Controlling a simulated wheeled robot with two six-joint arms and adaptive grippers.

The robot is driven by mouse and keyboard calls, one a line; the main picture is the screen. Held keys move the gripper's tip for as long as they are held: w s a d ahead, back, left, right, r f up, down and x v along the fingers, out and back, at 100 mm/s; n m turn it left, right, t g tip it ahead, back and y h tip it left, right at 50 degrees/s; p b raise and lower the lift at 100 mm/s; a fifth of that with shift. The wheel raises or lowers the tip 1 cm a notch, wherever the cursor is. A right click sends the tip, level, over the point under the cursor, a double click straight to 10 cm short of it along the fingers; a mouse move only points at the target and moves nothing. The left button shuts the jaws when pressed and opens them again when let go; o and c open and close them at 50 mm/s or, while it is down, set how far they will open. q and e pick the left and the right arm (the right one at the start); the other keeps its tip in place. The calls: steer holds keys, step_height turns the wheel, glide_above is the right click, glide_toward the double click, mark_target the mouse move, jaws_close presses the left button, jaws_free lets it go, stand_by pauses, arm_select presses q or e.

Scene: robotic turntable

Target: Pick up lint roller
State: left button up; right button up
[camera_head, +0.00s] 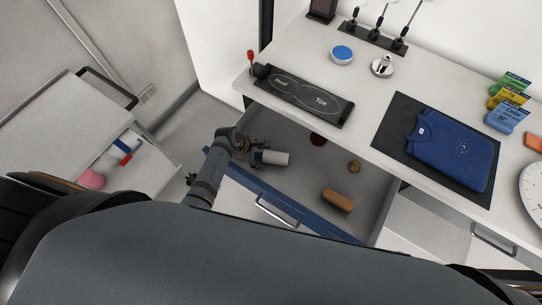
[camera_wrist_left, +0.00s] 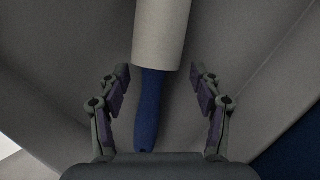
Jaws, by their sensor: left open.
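The lint roller has a white cylindrical head (camera_head: 273,157) and lies in an open drawer in the head view. In the left wrist view its white head (camera_wrist_left: 161,30) is at the top and its blue handle (camera_wrist_left: 149,108) points toward my gripper. My left gripper (camera_head: 257,151) is over the drawer at the handle end of the roller. In the left wrist view the open fingers (camera_wrist_left: 162,85) stand on either side of the handle, apart from it. The handle is mostly hidden by the gripper in the head view. My right gripper is not in view.
The open drawer (camera_head: 300,185) has a blue front edge and a metal handle. It also holds a brown brush (camera_head: 338,200) and small round brown items (camera_head: 354,166). The countertop above bears a black shoe plate (camera_head: 303,96) and a folded blue shirt (camera_head: 452,150) on a dark mat.

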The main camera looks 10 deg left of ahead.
mark_target(259, 157)
arm_select(q)
jaws_close()
step_height(259, 157, up, 10)
stand_by(0.8)
